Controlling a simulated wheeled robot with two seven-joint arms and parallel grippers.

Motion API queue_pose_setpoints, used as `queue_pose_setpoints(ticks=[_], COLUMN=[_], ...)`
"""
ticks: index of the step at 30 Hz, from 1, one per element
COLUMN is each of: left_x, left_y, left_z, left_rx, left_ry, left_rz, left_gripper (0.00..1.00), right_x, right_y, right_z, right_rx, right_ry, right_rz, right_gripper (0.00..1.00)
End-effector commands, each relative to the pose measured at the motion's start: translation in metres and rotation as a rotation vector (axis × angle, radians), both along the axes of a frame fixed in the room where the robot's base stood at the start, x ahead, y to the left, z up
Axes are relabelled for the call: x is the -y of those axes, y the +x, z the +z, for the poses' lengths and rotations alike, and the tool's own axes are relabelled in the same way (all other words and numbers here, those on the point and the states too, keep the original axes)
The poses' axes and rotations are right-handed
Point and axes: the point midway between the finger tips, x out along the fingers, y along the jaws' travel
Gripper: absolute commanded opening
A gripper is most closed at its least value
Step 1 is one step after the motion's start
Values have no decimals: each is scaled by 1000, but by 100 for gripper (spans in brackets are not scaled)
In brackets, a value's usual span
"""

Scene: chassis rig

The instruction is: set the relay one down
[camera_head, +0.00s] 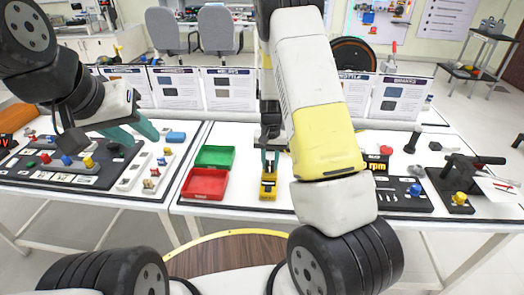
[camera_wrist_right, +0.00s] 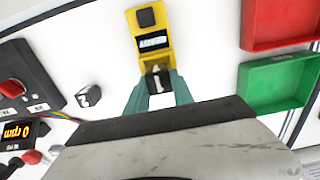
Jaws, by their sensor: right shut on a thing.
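My right gripper (camera_wrist_right: 157,90) is shut on relay one (camera_wrist_right: 157,80), a small dark block with a light "1" mark. The relay is at the near end of a yellow device (camera_wrist_right: 157,40) that has a small display and a black part. I cannot tell whether the relay touches the device or is held just above it. In the head view the right gripper (camera_head: 270,162) points down at the yellow device (camera_head: 268,189), and the relay is hard to make out. My left gripper (camera_head: 134,136) has its teal fingers apart and is empty, above the left table.
A green tray (camera_head: 215,157) and a red tray (camera_head: 205,184) lie left of the yellow device. A dark block marked "2" (camera_wrist_right: 88,96) lies on the white table. A dark panel (camera_head: 405,195) and a black clamp-like fixture (camera_head: 462,175) stand to the right.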

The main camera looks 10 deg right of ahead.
Motion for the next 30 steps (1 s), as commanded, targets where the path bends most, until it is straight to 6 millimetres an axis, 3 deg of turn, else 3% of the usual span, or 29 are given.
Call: queue_pose_setpoints(ticks=[3, 13, 14, 16, 26, 30], left_x=[0, 0, 0, 0, 0, 0], left_y=[0, 0, 0, 0, 0, 0], left_z=[0, 0, 0, 0, 0, 0], left_rx=[0, 0, 0, 0, 0, 0], left_ry=[0, 0, 0, 0, 0, 0], left_rz=[0, 0, 0, 0, 0, 0], left_gripper=[36, 36, 36, 36, 36, 36], right_x=[0, 0, 0, 0, 0, 0], right_y=[0, 0, 0, 0, 0, 1], right_z=[-11, -14, -14, -14, -12, -1], right_rx=[1, 1, 1, 1, 2, 5], right_ry=[0, 0, 1, 1, 0, 1], right_rz=[-1, 0, 0, 0, 0, 0], right_gripper=[0, 0, 34, 48, 50, 50])
